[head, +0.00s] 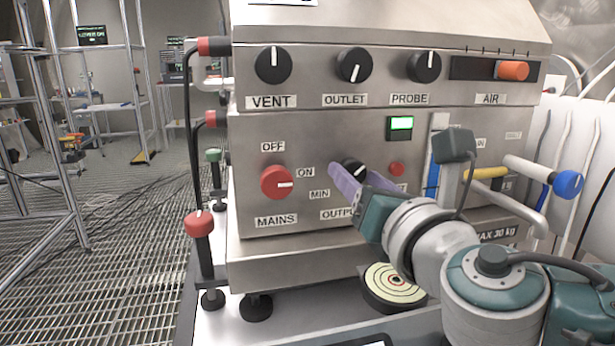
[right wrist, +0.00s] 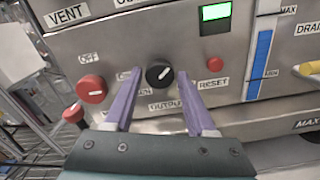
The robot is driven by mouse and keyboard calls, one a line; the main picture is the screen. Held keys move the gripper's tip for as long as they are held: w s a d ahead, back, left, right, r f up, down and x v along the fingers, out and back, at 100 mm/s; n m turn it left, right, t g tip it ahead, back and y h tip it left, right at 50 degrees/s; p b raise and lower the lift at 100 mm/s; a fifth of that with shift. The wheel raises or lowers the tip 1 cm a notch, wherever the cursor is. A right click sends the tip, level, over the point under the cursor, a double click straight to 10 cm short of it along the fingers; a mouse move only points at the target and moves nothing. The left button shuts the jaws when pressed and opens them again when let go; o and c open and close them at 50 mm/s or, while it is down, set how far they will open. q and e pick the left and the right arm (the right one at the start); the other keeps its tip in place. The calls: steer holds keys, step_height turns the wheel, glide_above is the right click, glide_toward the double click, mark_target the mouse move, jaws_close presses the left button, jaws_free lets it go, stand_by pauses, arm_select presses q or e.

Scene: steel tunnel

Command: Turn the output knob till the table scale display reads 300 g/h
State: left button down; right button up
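The output knob (right wrist: 160,74) is a round black knob with a white pointer line, on the steel panel above its OUTPUT label. In the right wrist view its pointer tilts up and to the right. My right gripper (right wrist: 160,70) is open, with one purple finger on each side of the knob and a visible gap on both sides. In the head view the fingers partly cover the knob (head: 354,167) and its label. A small lit green display (head: 401,123) is on the panel; I cannot read it. A dark device edge with a white patch (head: 376,344) is cut off below. My left gripper is not in view.
The red MAINS knob (head: 277,182) is left of the output knob, and a small red RESET button (right wrist: 215,64) is right of it. VENT, OUTLET and PROBE knobs (head: 354,65) line the upper panel. A ringed round pad (head: 393,282) lies below my right arm.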

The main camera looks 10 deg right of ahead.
jaws_close()
steer(key=shift+f+m, duration=0.1)
steer(key=shift+m, duration=0.3)
steer(key=m+b, duration=0.1)
steer(key=m, duration=0.2)
steer(key=shift+m+b, duration=0.3)
steer(key=shift+b, duration=0.1)
steer(key=m+b, duration=0.1)
steer(key=m, duration=0.2)
steer(key=shift+m, duration=0.3)
stand_by(0.3)
steer(key=shift+o, duration=1.9)
jaws_free()
